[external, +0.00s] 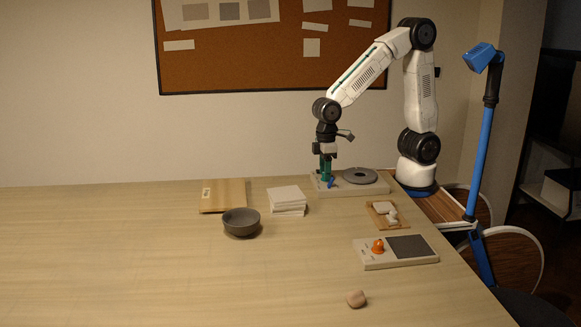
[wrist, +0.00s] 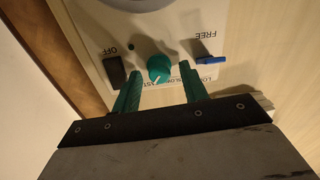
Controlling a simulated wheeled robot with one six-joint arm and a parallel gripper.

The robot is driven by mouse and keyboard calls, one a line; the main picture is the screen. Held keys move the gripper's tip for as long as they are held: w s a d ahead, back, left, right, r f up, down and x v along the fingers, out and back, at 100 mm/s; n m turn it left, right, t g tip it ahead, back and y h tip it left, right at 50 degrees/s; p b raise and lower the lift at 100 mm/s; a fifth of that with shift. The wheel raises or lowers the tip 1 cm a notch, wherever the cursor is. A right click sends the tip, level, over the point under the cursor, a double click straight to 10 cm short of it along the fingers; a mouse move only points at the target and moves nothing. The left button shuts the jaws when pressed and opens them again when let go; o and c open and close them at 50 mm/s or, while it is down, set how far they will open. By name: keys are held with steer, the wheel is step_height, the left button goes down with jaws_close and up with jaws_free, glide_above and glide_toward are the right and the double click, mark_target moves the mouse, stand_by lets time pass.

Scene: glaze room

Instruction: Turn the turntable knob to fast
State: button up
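The turntable (external: 360,176) is a pale base with a grey round disc, at the back right of the table; part of the disc shows at the top of the wrist view (wrist: 135,3). Its round teal knob (wrist: 159,68) has a white pointer mark on the side toward the partly hidden SLOW and FAST lettering. I cannot tell exactly which label it points to. My gripper (external: 326,168) points down over the panel's left end. In the wrist view its green fingers are apart, one on each side of the knob, with visible gaps; its height above the panel is unclear.
Beside the knob are a black switch (wrist: 115,71) marked OFF and a blue lever (wrist: 211,59) marked FREE and LOCK. White tiles (external: 287,199), a grey bowl (external: 241,221) and a clay lump (external: 356,299) are on the table. The left is clear.

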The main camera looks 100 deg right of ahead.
step_height(320, 180, up, 8)
steer(key=shift+d+f, duration=0.1)
steer(key=shift+d, duration=0.05)
stand_by(0.6)
steer(key=shift+s, duration=0.1)
steer(key=s+d+r, duration=0.1)
steer(key=s+d, duration=0.3)
steer(key=s, duration=0.3)
steer(key=s+d+r+t, duration=0.1)
steer(key=s+d, duration=0.3)
steer(key=s, duration=0.3)
steer(key=s+d+r+m, duration=0.1)
steer(key=s+d, duration=0.3)
steer(key=s, duration=0.3)
steer(key=shift+s+d, duration=0.15)
steer(key=shift+s, duration=0.1)
stand_by(1.6)
